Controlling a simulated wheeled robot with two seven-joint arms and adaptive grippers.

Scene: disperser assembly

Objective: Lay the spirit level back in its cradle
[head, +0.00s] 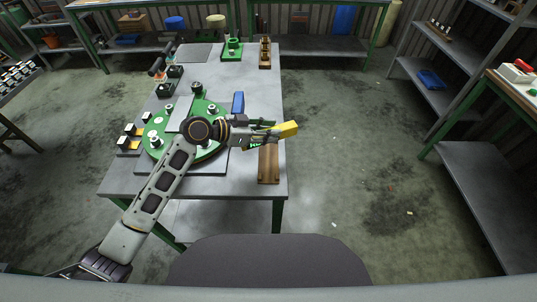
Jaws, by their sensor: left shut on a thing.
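The yellow spirit level (286,129) is in my left gripper (266,132), which is shut on it. The level shows as a short yellow bar at the fingertips, over the right edge of the table. A brown wooden block (269,165), which looks like the cradle, lies on the table just below the gripper in the picture. The level appears apart from it, though its height is hard to judge. The fingers and the level's held end are partly hidden. My right gripper is out of view.
A green round plate (157,149) with several fittings lies under my left arm. A blue block (238,102) stands behind the gripper. A wooden rack (265,53) and a green fixture (232,50) stand at the far end. The table's middle (222,77) has bare room.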

